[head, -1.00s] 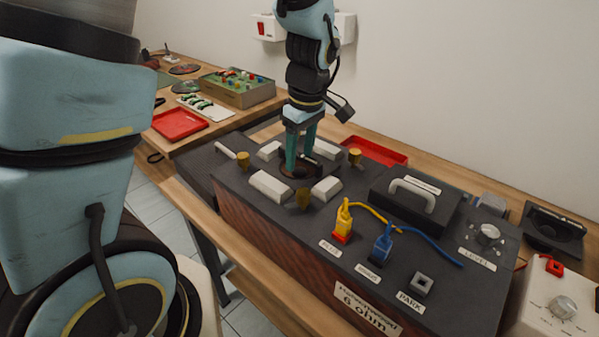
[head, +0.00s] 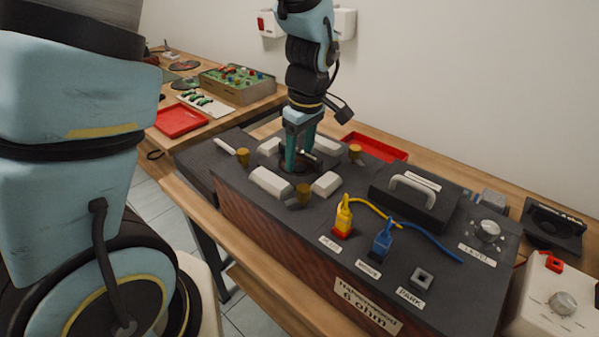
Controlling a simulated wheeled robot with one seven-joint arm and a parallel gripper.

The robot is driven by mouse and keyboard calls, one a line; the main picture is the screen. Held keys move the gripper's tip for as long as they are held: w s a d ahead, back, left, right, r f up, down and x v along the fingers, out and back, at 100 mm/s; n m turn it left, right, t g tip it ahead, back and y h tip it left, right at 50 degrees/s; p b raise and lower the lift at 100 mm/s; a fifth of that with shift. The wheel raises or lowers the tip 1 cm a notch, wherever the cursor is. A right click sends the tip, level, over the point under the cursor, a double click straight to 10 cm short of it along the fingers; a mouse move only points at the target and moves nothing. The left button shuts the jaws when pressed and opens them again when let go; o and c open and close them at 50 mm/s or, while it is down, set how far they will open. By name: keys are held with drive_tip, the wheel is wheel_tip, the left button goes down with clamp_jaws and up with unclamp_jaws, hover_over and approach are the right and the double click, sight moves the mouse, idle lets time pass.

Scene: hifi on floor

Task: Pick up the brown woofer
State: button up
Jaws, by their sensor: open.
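The woofer (head: 297,172) appears as a dark brown round shape in a round opening on top of the dark-topped speaker box (head: 235,196). My gripper (head: 299,163) points straight down over it. Its two teal fingers are apart, with their tips at or just inside the opening. The fingers hide much of the woofer, and I cannot tell whether they touch it. White blocks (head: 271,182) and brass knobs (head: 303,193) surround the opening.
Yellow (head: 343,217) and blue (head: 382,242) plugs with cables stand on the box, near a black handled lid (head: 409,192). A red tray (head: 375,147) lies behind. A black speaker unit (head: 553,228) and a white knob box (head: 553,304) stand at right.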

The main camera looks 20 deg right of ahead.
clamp_jaws()
idle(0.3)
